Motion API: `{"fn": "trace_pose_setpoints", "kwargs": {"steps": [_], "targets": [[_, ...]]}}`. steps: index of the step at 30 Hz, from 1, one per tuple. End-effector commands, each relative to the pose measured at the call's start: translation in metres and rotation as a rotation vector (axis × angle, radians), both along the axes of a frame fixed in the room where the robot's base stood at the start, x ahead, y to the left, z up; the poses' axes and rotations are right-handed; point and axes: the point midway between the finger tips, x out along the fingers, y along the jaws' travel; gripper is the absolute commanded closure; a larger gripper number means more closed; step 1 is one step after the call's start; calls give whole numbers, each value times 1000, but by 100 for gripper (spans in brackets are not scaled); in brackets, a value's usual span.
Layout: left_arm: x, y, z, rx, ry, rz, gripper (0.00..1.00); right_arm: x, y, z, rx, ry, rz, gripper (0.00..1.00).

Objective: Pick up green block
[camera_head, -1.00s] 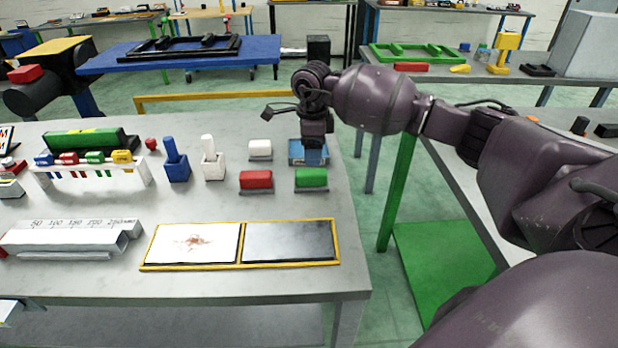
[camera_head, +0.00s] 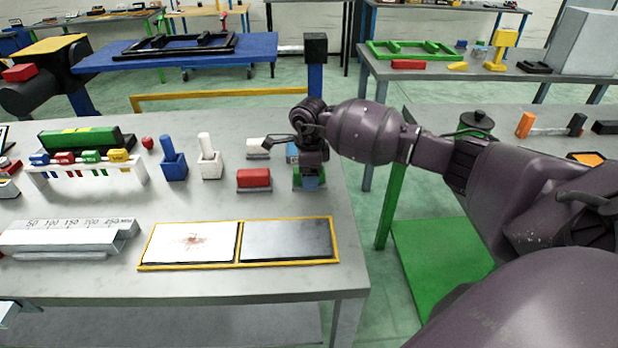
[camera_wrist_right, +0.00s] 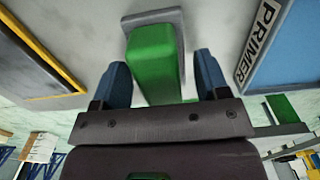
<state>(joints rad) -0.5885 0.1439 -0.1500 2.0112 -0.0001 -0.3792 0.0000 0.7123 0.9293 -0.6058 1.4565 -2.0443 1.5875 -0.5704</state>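The green block (camera_wrist_right: 153,55) sits on a grey holder on the table, between the spread blue-tipped fingers of my right gripper (camera_wrist_right: 163,82) in the right wrist view. Gaps show on both sides of the block, so the gripper is open around it. In the head view my right gripper (camera_head: 310,181) is low over the block's spot. Only a sliver of the green block (camera_head: 296,180) shows there; the gripper hides the rest. My left gripper is not in view.
A red block (camera_head: 254,178) on a similar holder stands just left of my right gripper, and a white block (camera_head: 257,146) behind it. A blue box marked PRIMER (camera_wrist_right: 285,50) is close by. A yellow-framed tray (camera_head: 190,266) lies in front. The table's right edge is near.

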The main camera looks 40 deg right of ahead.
Motion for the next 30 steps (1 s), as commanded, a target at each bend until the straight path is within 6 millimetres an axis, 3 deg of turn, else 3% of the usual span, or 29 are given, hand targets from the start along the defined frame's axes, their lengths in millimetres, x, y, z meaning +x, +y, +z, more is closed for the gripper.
{"fn": "trace_pose_setpoints", "kwargs": {"steps": [1, 11, 22, 26, 30], "targets": [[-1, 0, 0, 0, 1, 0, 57, 0, 0, 0, 0, 0, 0, 38], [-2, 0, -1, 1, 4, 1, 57, 0, 0, 0, 0, 0, 0, 89], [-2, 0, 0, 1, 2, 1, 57, 1, 0, 10, 0, -4, 0, 90], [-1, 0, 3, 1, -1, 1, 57, 1, 0, 29, -2, -5, 0, 90], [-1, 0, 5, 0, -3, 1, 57, 1, 0, 62, -2, -6, 1, 90]]}}
